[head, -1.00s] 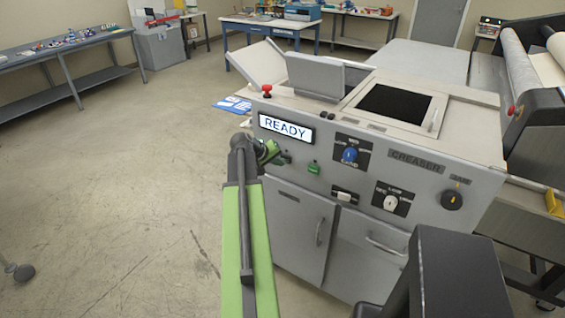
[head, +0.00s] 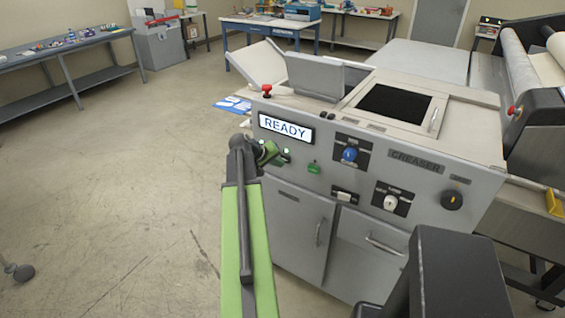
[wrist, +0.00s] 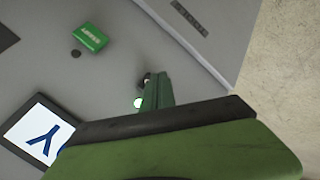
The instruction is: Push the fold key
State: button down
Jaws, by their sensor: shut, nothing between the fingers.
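The grey creaser machine (head: 400,200) stands in front of me, its display (head: 285,127) reading READY. My gripper (head: 272,153) is shut and empty at the left of its front panel, just below the display. In the wrist view my fingertips (wrist: 150,82) are at a small dark round part (wrist: 146,77) of the panel, mostly hidden by them; I cannot tell whether they touch. A small lamp (wrist: 138,102) glows green-white beside the fingertips. A green key (head: 313,167) sits to the right; its lettering shows upside down in the wrist view (wrist: 90,37). No fold label is readable.
A red button (head: 267,90) stands on the machine's top left corner. A blue knob (head: 349,154), a white knob (head: 390,202) and a black knob (head: 452,200) are further right on the panel.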

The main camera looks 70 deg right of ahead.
jog(key=shift+a, duration=0.2)
jog(key=a, duration=0.2)
jog(key=w+a, duration=0.1)
jog(key=a, duration=0.2)
jog(key=shift+w+a, duration=0.3)
jog(key=shift+a, duration=0.05)
